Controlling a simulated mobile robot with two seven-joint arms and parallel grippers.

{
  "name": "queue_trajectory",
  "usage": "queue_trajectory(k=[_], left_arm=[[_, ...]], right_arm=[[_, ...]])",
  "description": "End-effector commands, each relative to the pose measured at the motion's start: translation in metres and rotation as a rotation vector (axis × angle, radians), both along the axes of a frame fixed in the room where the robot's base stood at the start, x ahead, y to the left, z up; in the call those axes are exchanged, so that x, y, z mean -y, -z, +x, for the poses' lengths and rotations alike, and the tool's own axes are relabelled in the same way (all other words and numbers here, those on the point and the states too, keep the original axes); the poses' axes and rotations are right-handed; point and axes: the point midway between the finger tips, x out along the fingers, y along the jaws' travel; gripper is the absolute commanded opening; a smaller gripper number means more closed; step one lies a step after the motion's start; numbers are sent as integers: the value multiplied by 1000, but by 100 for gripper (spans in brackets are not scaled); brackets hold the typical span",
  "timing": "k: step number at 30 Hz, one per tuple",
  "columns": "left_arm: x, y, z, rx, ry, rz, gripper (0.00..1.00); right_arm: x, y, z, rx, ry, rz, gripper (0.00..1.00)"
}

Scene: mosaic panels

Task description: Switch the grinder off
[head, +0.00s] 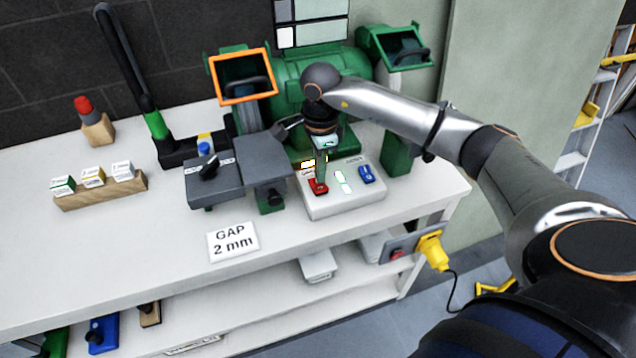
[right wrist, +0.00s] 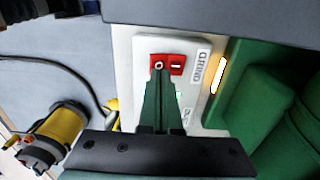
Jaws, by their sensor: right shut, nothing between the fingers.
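The green grinder (head: 300,78) stands at the back of the white bench. In front of it is a white switch box (head: 345,203) with a red rocker (head: 317,190) and a blue rocker (head: 367,175). The red rocker also shows in the right wrist view (right wrist: 177,65), marked O and a line, beside a label reading GRIND. My right gripper (head: 321,181) is shut and empty, pointing down at the red rocker. In the right wrist view its fingertips (right wrist: 159,74) are at the O end; I cannot tell whether they touch. My left gripper is not in view.
A lit amber lamp (head: 308,164) is by the red rocker. A grey tool rest (head: 262,158) stands just left of the box. A GAP 2 mm card (head: 233,241) lies on the bench. A yellow plug (head: 433,250) sits in a socket at the bench's right end.

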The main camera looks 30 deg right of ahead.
Motion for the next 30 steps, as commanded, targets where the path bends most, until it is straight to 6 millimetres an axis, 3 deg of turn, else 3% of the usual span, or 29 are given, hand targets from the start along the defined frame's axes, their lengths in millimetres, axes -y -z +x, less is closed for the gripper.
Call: queue_trajectory(k=[30], left_arm=[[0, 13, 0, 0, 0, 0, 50]], right_arm=[[0, 16, 0, 0, 1, 0, 0]])
